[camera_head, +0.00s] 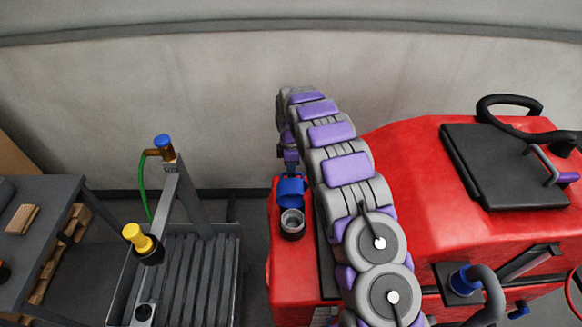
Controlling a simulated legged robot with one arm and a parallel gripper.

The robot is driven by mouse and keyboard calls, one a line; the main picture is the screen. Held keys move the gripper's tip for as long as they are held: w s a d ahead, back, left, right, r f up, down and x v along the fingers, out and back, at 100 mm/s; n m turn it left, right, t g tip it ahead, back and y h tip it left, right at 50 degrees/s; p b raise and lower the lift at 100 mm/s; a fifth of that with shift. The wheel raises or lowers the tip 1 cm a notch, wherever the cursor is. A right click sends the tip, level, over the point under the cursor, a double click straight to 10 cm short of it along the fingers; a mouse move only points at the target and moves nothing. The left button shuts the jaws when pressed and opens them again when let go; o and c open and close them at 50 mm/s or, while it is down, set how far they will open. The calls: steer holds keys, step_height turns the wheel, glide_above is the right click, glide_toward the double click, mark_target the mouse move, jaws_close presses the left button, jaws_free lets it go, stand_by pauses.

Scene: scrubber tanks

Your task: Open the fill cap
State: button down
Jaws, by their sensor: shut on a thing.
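The red scrubber machine (400,160) fills the right side. Its fill neck (292,224), a dark round collar with a grey inside, is at its left front corner. The blue fill cap (291,190) stands tilted up at the far side of the neck, and the mouth of the neck is uncovered. My arm reaches from the lower right up and over the machine and bends down behind the cap. My gripper (290,170) is shut on the blue cap at its upper edge. The fingertips are small and partly hidden by the cap.
A grey slatted drain basin (190,275) with a post and a blue-topped tap (163,146) stands to the left. A yellow-and-black fitting (143,242) is at its edge. A grey bench (35,225) is at the far left. A wall (150,100) runs behind.

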steer(key=shift+s+r+p, duration=0.2)
steer(key=shift+s+p, duration=0.1)
steer(key=shift+s, duration=0.15)
steer(key=shift+s+r+p, duration=0.2)
steer(key=shift+s+p, duration=0.05)
steer(key=shift+s, duration=0.2)
steer(key=shift+d, duration=0.1)
steer(key=c, duration=1.1)
jaws_free()
steer(key=shift+c, duration=0.2)
steer(key=shift+r, duration=0.1)
step_height(320, 180, up, 17)
steer(key=w+p, duration=0.1)
steer(key=p, duration=0.1)
